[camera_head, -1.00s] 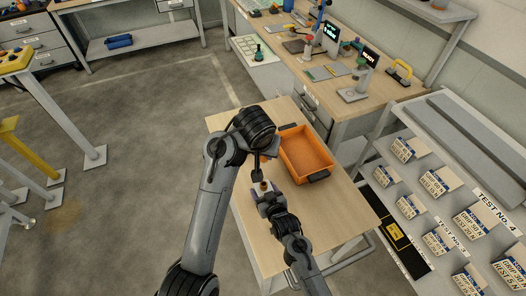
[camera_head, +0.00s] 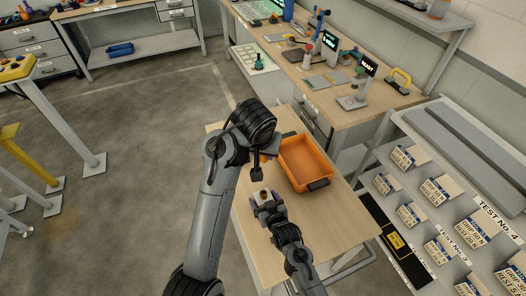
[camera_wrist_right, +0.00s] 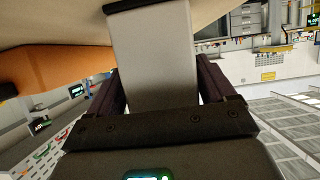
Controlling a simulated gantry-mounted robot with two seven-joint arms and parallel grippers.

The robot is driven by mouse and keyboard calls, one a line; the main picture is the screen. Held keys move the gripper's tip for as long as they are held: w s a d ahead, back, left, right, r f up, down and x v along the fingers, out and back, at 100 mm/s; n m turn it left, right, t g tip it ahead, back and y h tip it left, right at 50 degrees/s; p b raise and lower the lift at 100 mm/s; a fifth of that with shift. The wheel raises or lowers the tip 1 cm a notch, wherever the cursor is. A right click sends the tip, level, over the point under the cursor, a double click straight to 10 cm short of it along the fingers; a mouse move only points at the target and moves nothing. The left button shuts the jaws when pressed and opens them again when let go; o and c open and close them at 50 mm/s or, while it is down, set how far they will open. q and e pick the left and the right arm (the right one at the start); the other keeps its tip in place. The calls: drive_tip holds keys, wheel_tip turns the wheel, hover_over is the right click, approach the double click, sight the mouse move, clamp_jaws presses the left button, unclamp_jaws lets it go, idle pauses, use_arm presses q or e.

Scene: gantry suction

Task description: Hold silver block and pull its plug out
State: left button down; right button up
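The silver block (camera_head: 265,203) is held above the wooden table, left of the orange bin. My right gripper (camera_head: 263,206) comes up from below and is shut around it. In the right wrist view the grey block (camera_wrist_right: 155,65) stands between both dark fingers. A small brownish round spot (camera_head: 264,192), the plug or its hole, shows on the block's top; I cannot tell which. My left gripper (camera_head: 257,174) points down just above the block, with a small gap. Its fingers are dark and tiny, so its opening and any grip are unclear.
The orange bin (camera_head: 304,141) stands on the wooden table (camera_head: 325,228) right of the grippers. A workbench (camera_head: 330,90) with tools is behind. A rack with labelled weights (camera_head: 440,190) stands at the right. The table's front part is clear.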

drive_tip(key=shift+o, duration=1)
drive_tip(key=shift+a, duration=0.1)
